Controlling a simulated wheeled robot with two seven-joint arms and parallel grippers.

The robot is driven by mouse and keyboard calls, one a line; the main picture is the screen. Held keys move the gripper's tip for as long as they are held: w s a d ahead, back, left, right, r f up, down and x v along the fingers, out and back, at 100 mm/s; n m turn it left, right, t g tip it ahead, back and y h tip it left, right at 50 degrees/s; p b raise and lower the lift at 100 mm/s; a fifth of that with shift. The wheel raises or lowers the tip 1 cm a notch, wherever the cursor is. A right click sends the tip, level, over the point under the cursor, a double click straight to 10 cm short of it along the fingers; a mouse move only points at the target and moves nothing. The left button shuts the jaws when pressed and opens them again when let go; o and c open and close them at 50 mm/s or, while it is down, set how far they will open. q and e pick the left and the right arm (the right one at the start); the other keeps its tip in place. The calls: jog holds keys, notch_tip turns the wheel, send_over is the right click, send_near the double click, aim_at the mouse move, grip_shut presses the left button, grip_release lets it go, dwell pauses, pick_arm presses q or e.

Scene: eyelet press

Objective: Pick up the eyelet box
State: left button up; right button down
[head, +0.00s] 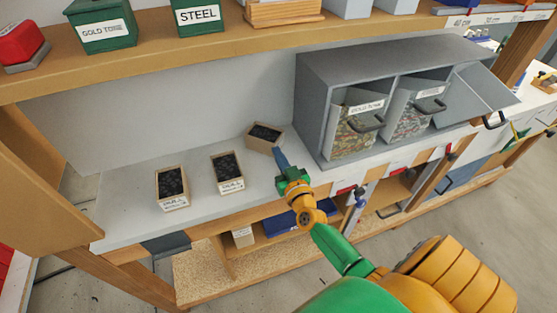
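Three small tan boxes with dark contents are on the grey worktop (120,213): a left box (171,187), a middle box (227,172) and a rear box (265,137) near the grey cabinet. The left and middle boxes have white labels that are too small to read. I cannot tell which one is named the eyelet box. The rear box sits turned at an angle. My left gripper is not in view.
A grey cabinet (312,107) with bins of small parts and a raised flap stands right of the rear box. A wooden shelf (160,43) with green bins (101,25) runs above. A lower shelf holds a blue tray (285,222). The worktop's left end is clear.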

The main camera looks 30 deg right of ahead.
grip_release()
dwell(0.3)
